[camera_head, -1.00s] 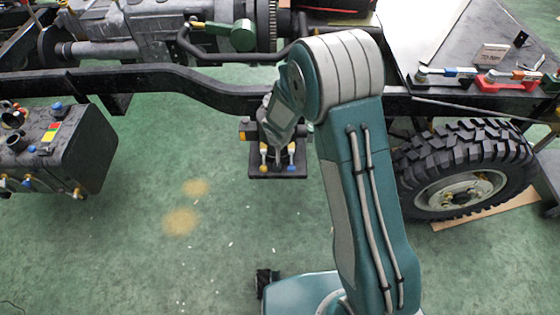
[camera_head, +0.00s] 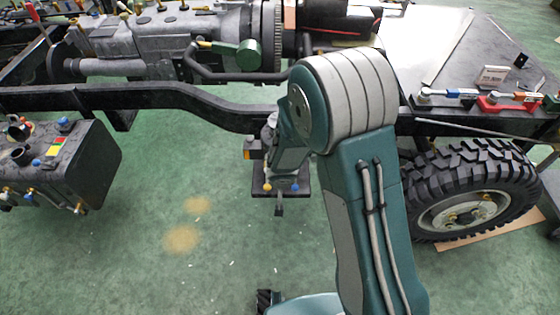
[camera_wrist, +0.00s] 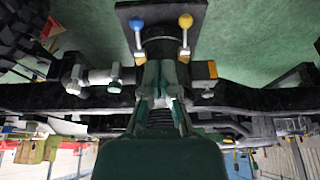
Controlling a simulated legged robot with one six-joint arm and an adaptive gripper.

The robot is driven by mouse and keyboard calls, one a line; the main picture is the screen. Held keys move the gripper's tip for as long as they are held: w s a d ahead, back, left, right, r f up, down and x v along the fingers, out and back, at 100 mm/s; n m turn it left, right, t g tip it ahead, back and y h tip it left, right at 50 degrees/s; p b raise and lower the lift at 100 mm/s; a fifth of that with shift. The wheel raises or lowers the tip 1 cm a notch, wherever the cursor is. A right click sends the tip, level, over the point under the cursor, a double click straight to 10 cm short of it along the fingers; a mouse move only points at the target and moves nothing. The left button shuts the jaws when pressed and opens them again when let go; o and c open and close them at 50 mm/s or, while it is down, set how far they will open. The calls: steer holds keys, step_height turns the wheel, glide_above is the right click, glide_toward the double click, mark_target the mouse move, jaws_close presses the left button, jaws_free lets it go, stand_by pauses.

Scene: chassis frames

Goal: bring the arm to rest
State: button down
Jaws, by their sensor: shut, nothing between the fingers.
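My arm fills the right middle of the head view, a teal upper link rising to a grey and teal elbow, with the forearm pointing away and down. My gripper shows in the wrist view (camera_wrist: 162,90) as teal fingers, shut and empty. In the head view the forearm hides it. The gripper points toward a dark fitting on the chassis frame. A black plate (camera_head: 298,188) with a yellow and a blue knob hangs there; the plate also shows at the top of the wrist view (camera_wrist: 161,14). Whether the fingers touch the fitting I cannot tell.
The black chassis rail (camera_head: 180,97) crosses behind the arm. A grey engine (camera_head: 175,38) with a green part (camera_head: 240,54) lies beyond. A black tank (camera_head: 85,165) is left, a wheel (camera_head: 465,190) right. Clamps (camera_head: 508,102) lie on the deck. Green floor (camera_head: 180,270) is clear at lower left.

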steer(key=s+d+r+t+h, duration=0.1)
steer(key=d+r, duration=0.3)
steer(key=r, duration=0.3)
steer(key=s+d+r+m+h, duration=0.1)
steer(key=d+r, duration=0.3)
steer(key=r, duration=0.3)
steer(key=s+d+r+t, duration=0.1)
steer(key=d+r, duration=0.3)
steer(key=r, duration=0.3)
steer(key=s+r+y, duration=0.1)
steer(key=s+r, duration=0.4)
steer(key=s, duration=0.4)
steer(key=s+d+r+n+y, duration=0.1)
steer(key=s+r, duration=0.5)
steer(key=s, duration=0.3)
steer(key=shift+s+d, duration=0.15)
steer(key=shift+d, duration=0.05)
